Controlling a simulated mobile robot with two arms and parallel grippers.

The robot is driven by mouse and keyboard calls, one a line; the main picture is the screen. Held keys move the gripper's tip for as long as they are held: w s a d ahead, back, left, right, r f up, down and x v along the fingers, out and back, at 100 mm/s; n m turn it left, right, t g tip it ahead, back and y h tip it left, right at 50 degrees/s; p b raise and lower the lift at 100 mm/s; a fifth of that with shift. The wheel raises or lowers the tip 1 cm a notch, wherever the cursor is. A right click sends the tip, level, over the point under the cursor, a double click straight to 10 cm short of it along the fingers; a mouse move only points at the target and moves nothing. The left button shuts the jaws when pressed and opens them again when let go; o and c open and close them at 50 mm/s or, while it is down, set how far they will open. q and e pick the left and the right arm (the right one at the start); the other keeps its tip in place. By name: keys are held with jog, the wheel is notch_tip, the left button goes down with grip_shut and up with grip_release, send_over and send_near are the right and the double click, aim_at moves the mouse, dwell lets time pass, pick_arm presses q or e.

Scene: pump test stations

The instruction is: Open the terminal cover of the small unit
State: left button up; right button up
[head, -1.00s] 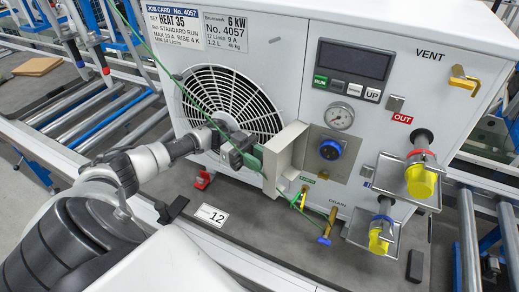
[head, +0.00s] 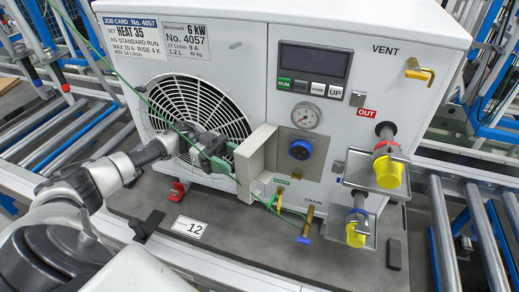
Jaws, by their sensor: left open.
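The small unit (head: 345,30) is a white box with a round fan grille, standing on a dark mat. My left gripper (head: 222,155) is open at the cover's left side, in front of the grille. Its fingertips are small and partly hidden, and I cannot tell whether they touch the cover. My right gripper is not in view.
A green cable (head: 112,70) runs down across the grille past my gripper. Right of the cover are a gauge (head: 305,115), yellow-capped pipes (head: 389,172) and a brass drain valve (head: 308,220). A number 12 plate (head: 189,227) lies on the mat. Roller conveyors (head: 465,235) flank the unit.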

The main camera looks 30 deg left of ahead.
pick_arm(q)
jog(key=w+d+r+b, duration=0.1)
jog(key=d+r, duration=0.7)
jog(key=d, duration=0.3)
jog(key=shift+w+d+r, duration=0.15)
jog(key=shift+d+r, duration=0.1)
jog(key=shift+d, duration=0.1)
